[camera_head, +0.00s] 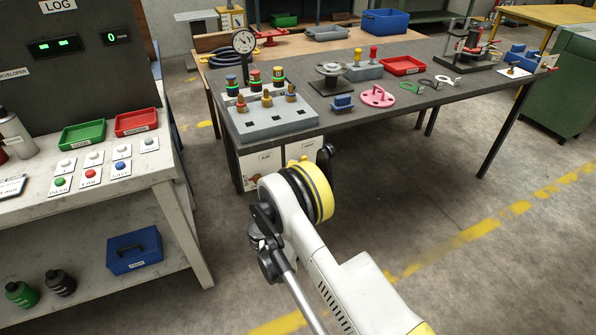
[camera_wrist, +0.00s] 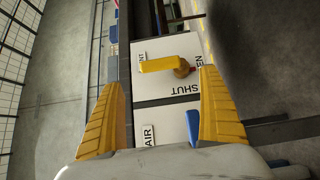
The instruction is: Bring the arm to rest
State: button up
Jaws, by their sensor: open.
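My arm (camera_head: 335,270) reaches forward over the floor in the head view, its yellow-ringed joint (camera_head: 318,192) in front of the dark workbench. My gripper (camera_wrist: 162,78) shows in the wrist view with its two yellow fingers spread wide. Nothing is held between them. Beyond the fingers is a white panel with a yellow handle (camera_wrist: 160,65) and the words SHUT and AIR. The fingers look apart from it. I cannot make out the fingers in the head view. A grey flanged spool (camera_head: 331,70) stands on a dark base on the workbench.
The dark workbench (camera_head: 440,95) also bears a grey block (camera_head: 268,122) with several coloured plugs, a dial gauge (camera_head: 244,42), a pink disc (camera_head: 377,97) and a red tray (camera_head: 402,65). A pale side table (camera_head: 90,215) stands at left.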

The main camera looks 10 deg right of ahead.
jog(key=shift+s+a, duration=0.1)
jog(key=shift+s, duration=0.1)
dwell(0.3)
jog(key=d+r+m+g, duration=0.3)
jog(key=d+r, duration=0.3)
jog(key=r, duration=0.5)
jog(key=s+d+r+m+g+y, duration=0.2)
jog(key=s+d+r+m+g, duration=0.15)
jog(key=s+d+r, duration=0.55)
jog(key=s+r+m+g+y, duration=0.1)
jog(key=s+r+m, duration=0.15)
jog(key=s, duration=0.45)
jog(key=s+r+m+g+y, duration=0.1)
jog(key=s+r+y, duration=0.15)
jog(key=s, duration=0.35)
jog(key=s+a+f+m+y, duration=0.1)
jog(key=s+a+m+y, duration=0.1)
jog(key=s, duration=1.5)
jog(key=shift+a+m+y, duration=0.25)
jog(key=shift+m+y, duration=0.1)
jog(key=shift+m, duration=0.05)
